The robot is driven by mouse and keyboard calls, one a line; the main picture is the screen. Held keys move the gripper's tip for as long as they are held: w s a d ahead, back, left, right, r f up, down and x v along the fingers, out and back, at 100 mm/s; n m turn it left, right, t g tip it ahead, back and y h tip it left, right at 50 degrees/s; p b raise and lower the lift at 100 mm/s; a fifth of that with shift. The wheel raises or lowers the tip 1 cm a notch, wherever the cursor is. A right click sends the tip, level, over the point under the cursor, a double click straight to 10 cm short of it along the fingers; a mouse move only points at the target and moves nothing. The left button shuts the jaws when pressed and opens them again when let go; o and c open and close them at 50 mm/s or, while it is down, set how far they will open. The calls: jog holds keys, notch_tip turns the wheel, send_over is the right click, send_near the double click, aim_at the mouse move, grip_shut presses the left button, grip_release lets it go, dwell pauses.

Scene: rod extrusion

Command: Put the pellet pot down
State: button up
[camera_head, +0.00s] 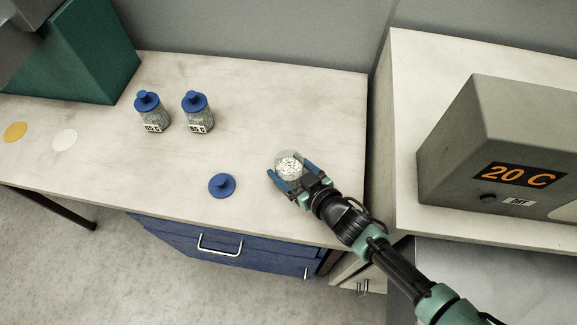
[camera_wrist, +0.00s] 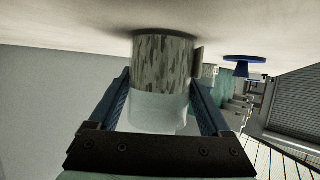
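The pellet pot (camera_head: 290,160) is a clear, lidless jar with pale pellets in it, at the front right of the bench. My gripper (camera_head: 293,177) has its two blue fingers on either side of it, and they look closed against its wall. In the wrist view, which is upside down, the pot (camera_wrist: 162,60) stands between the fingers (camera_wrist: 162,82). Its base is at or very near the bench top, with a dark shadow beside it; I cannot tell if it touches. A blue lid (camera_head: 222,185) lies on the bench to the left.
Two blue-lidded jars, a left one (camera_head: 152,114) and a right one (camera_head: 196,113), stand farther back on the bench (camera_head: 100,170). A yellow disc (camera_head: 15,132) and a white disc (camera_head: 64,140) lie at the left. A grey box reading 20 C (camera_head: 480,140) stands on the right-hand counter.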

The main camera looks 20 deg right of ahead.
jog(key=shift+o, duration=1.1)
jog(key=shift+r, duration=0.15)
jog(key=v, duration=1.2)
jog(key=shift+p, duration=0.4)
